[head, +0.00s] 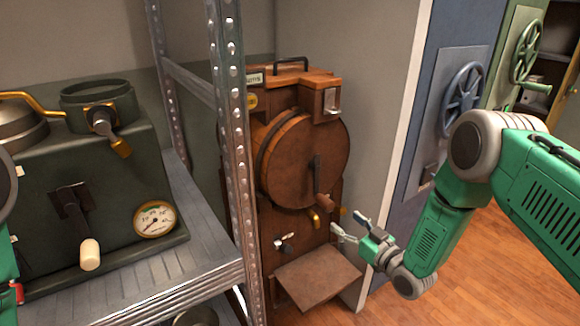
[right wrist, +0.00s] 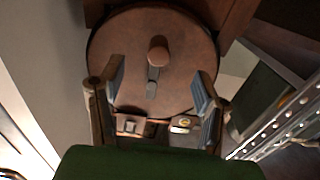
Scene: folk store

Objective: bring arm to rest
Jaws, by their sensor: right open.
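My right arm (head: 432,240) comes in from the right in the head view, green with grey joints. My right gripper (head: 350,226) is open and empty, in front of the brown machine (head: 300,160). Its fingers also show spread in the right wrist view (right wrist: 158,90), with the machine's round brown drum and the crank's knob (right wrist: 158,50) beyond them. In the head view the crank handle (head: 324,201) hangs down just up and left of the gripper. I cannot tell whether the gripper touches the machine. Only a sliver of green and grey shows at the left edge; my left gripper is not seen.
A metal shelf (head: 215,255) with a perforated upright (head: 231,150) stands left of the machine. A dark green device with a gauge (head: 155,219) sits on it. A brown ledge (head: 317,278) juts out below the gripper. Blue cabinet (head: 455,110) stands behind my arm. Wooden floor (head: 485,275) is open at right.

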